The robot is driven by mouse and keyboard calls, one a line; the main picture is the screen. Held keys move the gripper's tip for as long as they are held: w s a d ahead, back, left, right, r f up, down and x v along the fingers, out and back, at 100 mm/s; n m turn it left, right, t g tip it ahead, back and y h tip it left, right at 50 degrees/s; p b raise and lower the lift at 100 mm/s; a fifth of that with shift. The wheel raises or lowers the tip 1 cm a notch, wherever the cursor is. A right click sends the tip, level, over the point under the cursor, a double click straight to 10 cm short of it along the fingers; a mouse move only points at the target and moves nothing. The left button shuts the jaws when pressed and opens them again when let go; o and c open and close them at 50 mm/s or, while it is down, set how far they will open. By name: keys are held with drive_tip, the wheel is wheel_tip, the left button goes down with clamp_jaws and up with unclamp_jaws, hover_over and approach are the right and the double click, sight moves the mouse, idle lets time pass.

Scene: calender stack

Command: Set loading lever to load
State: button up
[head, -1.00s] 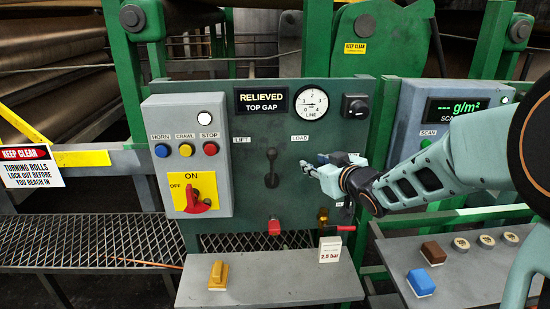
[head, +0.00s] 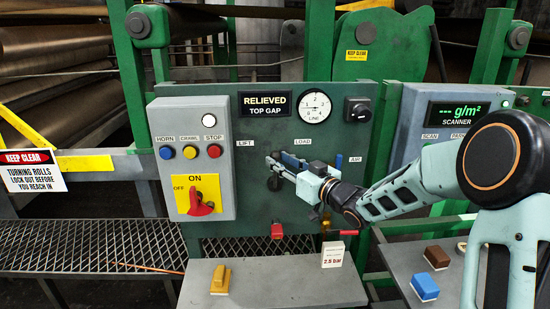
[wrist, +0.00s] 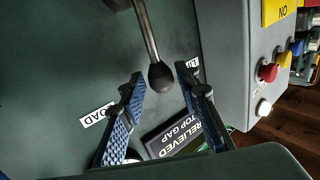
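The loading lever is a metal shaft (wrist: 147,35) with a black knob (wrist: 161,77), on the dark green panel. In the head view my gripper covers most of it; its dark base (head: 273,184) shows below. It was upright between the LIFT label (head: 245,143) and the LOAD label (head: 303,141) in the earlier head view. My gripper (wrist: 159,73) is open, its blue-padded fingers on either side of the knob in the wrist view, with a visible gap on both sides. In the head view my gripper (head: 273,171) reaches in from the right.
A grey box (head: 193,160) with buttons and a red rotary switch is left of the lever. The RELIEVED TOP GAP sign (head: 265,104) and a gauge (head: 315,103) are above. A red handle (head: 342,233) and a grey shelf (head: 274,287) are below.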

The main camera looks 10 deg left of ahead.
drive_tip(key=shift+x, duration=1.4)
drive_tip(key=shift+c, duration=0.5)
clamp_jaws()
